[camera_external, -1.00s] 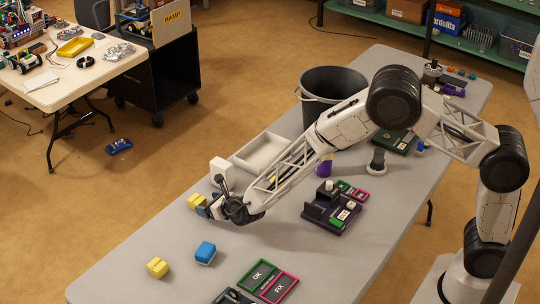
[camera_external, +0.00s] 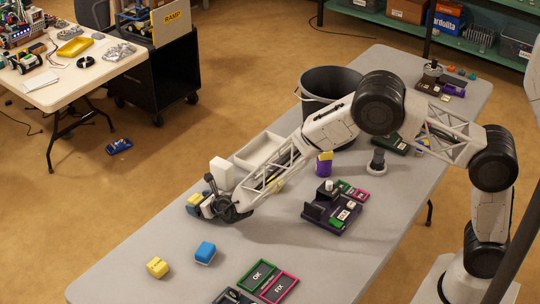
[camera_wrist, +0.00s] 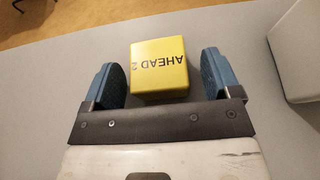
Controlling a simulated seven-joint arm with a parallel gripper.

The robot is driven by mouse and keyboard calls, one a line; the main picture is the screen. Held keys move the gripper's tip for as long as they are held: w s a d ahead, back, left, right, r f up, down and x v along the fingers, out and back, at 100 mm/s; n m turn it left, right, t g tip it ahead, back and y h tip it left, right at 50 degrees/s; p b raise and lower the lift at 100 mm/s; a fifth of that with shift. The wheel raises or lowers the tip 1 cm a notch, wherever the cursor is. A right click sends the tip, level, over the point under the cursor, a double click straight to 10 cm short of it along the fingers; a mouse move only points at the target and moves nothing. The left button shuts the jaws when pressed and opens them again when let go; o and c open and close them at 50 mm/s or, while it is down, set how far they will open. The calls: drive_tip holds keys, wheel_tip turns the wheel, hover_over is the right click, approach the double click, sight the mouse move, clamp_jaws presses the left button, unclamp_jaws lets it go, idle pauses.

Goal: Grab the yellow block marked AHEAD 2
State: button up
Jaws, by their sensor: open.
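The yellow block marked AHEAD 2 (camera_wrist: 159,68) lies on the grey table between the two blue fingers of my gripper (camera_wrist: 160,80) in the wrist view. Its lettering appears upside down there. The fingers are open, with a gap on each side of the block; the right gap looks a little wider. In the external view my gripper (camera_external: 203,206) is low over the table's left side, and the yellow block (camera_external: 193,199) shows partly behind it.
A white box (camera_external: 221,172) stands close beside my gripper and also shows at the right in the wrist view (camera_wrist: 300,50). Another yellow block (camera_external: 157,267) and a blue block (camera_external: 205,252) lie nearer the front. A white tray (camera_external: 246,160) is behind.

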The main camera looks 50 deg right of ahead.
sight(200, 195)
idle(0.3)
drive_tip(key=c, duration=1)
drive_tip(key=shift+r, duration=0.15)
drive_tip(key=shift+c, duration=0.2)
drive_tip(key=shift+r, duration=0.55)
drive_tip(key=shift+s+r, duration=0.2)
drive_tip(key=shift+r, duration=0.4)
drive_tip(key=shift+s+r, duration=0.15)
drive_tip(key=shift+r, duration=0.4)
drive_tip(key=s+d, duration=0.1)
drive_tip(key=s, duration=0.4)
drive_tip(key=s+d+r, duration=0.1)
drive_tip(key=s+d, duration=0.1)
drive_tip(key=s, duration=0.2)
drive_tip(key=s+d, duration=0.1)
drive_tip(key=s, duration=0.4)
drive_tip(key=shift+s+d+r, duration=0.15)
drive_tip(key=shift+s+r, duration=0.05)
drive_tip(key=shift+s, duration=0.15)
